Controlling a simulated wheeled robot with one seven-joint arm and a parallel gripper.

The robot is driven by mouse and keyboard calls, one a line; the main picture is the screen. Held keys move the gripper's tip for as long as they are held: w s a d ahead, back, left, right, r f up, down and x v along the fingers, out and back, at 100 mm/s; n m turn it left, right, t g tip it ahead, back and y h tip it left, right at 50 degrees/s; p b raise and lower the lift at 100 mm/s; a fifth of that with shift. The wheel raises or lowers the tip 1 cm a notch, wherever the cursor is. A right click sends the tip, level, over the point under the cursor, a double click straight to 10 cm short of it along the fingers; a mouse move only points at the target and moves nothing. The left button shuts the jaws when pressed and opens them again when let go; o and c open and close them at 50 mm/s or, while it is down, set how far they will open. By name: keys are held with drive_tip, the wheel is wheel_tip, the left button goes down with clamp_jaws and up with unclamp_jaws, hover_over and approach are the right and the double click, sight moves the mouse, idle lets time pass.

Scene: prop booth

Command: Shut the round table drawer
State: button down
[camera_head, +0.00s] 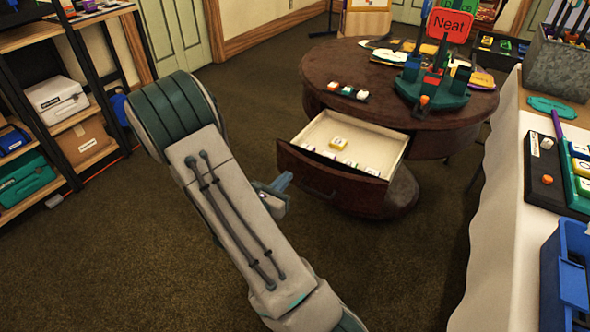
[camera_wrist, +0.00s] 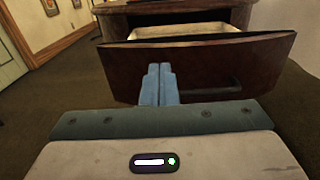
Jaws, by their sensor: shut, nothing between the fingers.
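The round table (camera_head: 440,111) is dark brown, and its drawer (camera_head: 330,178) is pulled out toward the lower left in the head view. The drawer's pale inside holds a yellow block (camera_head: 339,143) and several small white pieces. In the wrist view the drawer front (camera_wrist: 200,65) spans the picture, with a dark bar handle (camera_wrist: 212,90) right of my gripper (camera_wrist: 159,84). My gripper's blue fingers are together and empty, pointing at the drawer front left of the handle. I cannot tell whether they touch it. In the head view my gripper (camera_head: 282,183) is just left of the drawer front.
A red "Neat" sign (camera_head: 449,25) on a green stand and several small items are on the tabletop. A white-covered table (camera_head: 515,200) stands at the right, and shelves (camera_head: 75,120) at the left. The dark carpet around the drawer is clear.

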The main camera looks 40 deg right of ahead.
sight(301, 161)
drive_tip(key=x, duration=0.5)
drive_tip(key=shift+w+d+b, duration=0.15)
drive_tip(key=shift+d+b, duration=0.15)
drive_tip(key=shift+b, duration=0.1)
drive_tip(key=shift+w+d, duration=0.1)
